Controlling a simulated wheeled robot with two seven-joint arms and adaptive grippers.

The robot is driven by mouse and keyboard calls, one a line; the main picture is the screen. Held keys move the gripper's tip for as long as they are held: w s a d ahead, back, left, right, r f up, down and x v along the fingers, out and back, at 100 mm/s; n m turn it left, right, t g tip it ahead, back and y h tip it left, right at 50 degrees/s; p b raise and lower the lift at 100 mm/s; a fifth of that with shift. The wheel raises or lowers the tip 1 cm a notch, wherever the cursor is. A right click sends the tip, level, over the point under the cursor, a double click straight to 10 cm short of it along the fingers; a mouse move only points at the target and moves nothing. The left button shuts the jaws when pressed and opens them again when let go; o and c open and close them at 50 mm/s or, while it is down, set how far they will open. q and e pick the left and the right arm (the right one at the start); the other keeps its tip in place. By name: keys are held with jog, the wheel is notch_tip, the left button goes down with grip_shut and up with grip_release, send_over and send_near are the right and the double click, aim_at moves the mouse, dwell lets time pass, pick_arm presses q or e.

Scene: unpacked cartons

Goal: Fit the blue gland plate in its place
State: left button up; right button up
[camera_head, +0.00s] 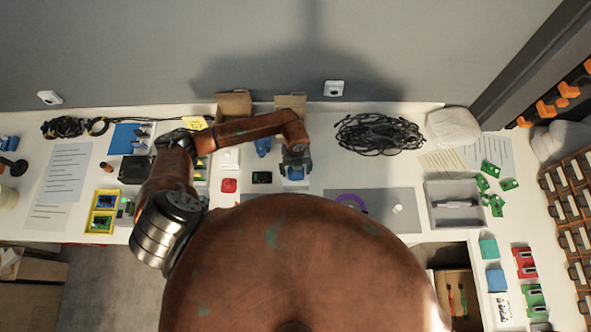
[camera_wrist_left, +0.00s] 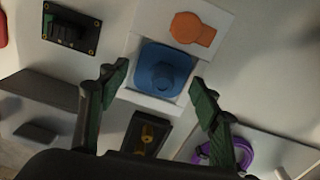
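My right gripper is not in view.
A black circuit board (camera_wrist_left: 70,28), a dark block with brass parts (camera_wrist_left: 148,132) and a purple ring (camera_wrist_left: 228,150) lie close by. A red piece (camera_head: 229,185) lies left of the gripper. Black cables (camera_head: 378,136) and a grey tray (camera_head: 455,204) are to the right.

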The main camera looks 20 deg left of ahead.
pick_arm(q)
jog(key=shift+o, duration=1.1)
jog(key=shift+r, duration=0.1)
notch_tip(320, 180, up, 12)
